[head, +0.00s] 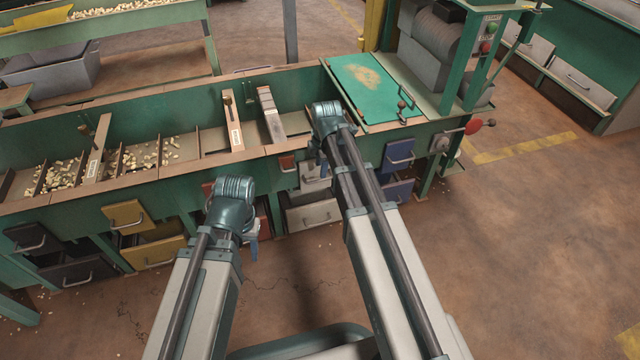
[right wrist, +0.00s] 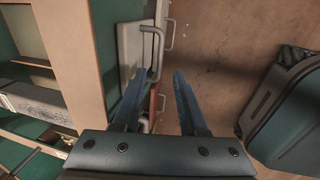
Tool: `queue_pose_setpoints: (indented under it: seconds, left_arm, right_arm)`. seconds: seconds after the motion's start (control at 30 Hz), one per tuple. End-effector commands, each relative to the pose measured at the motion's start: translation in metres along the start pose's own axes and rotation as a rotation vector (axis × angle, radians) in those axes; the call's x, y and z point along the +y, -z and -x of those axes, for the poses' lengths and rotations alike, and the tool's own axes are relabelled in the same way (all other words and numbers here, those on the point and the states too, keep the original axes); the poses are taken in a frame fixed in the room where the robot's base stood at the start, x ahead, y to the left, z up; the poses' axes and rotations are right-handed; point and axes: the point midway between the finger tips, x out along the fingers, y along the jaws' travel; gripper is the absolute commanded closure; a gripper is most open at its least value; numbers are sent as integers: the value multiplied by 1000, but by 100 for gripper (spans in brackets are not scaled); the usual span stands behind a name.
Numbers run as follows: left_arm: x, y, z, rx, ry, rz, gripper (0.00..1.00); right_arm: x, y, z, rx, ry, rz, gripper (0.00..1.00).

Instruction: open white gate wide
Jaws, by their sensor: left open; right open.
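The white gate (head: 314,180) is on the front of the green hopper bench, partly hidden behind my right gripper. In the right wrist view the white gate (right wrist: 131,42) shows at the top with a grey bar handle (right wrist: 158,45). My right gripper (head: 322,170) is open and empty, close in front of the gate. In the right wrist view its two blue fingers (right wrist: 163,75) point toward the handle, which lies just beyond the fingertips, nearer the left one. I cannot tell whether they touch. My left gripper (head: 253,245) is open and empty, lower and to the left.
A white bin (head: 313,214) with its own handle is below the gate. Yellow (head: 126,215), black (head: 33,238) and blue (head: 400,152) gates line the same front. Nuts (head: 60,174) lie in the left hopper compartments. The floor (head: 540,250) to the right is clear.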

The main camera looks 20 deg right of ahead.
Motion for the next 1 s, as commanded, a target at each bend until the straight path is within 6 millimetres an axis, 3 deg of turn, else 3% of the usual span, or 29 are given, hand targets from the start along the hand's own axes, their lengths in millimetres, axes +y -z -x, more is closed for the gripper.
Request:
queue_pose_setpoints:
  seconds: [0.03,0.33,0.77,1.0]
  left_arm:
    - [2,1,-15,0,0,2,50]
    - [5,3,-52,1,0,9,50]
    - [6,4,-58,2,0,9,50]
    - [6,4,-58,2,0,9,50]
  right_arm:
    - [-1,0,-15,0,0,0,58]
    - [0,0,-53,0,0,0,58]
    - [0,0,-60,0,0,0,58]
    - [0,0,-60,0,0,0,99]
